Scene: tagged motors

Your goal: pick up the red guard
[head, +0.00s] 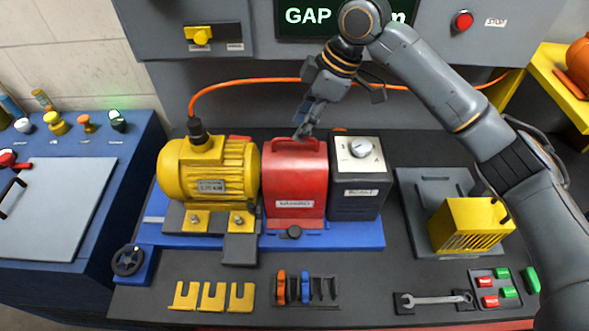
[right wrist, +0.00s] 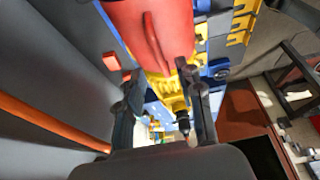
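The red guard (head: 295,190) stands upright on the blue base between the yellow motor (head: 207,170) and the dark box with a dial (head: 358,178). A raised handle runs along its top. My right gripper (head: 303,130) is just above and behind that handle, pointing down. In the right wrist view its two fingers (right wrist: 158,78) are apart with nothing held between them. There the guard (right wrist: 135,25) and its handle show ahead of the fingertips, toward the top of the picture. I cannot tell whether a finger touches the guard. My left gripper is not in view.
An orange cable (head: 250,82) loops behind the motor and guard; it also passes in the right wrist view (right wrist: 50,125). A yellow vented box (head: 470,226) sits on a grey plate at right. Yellow shims (head: 214,296), a small rack (head: 307,291) and a wrench (head: 432,299) lie in front.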

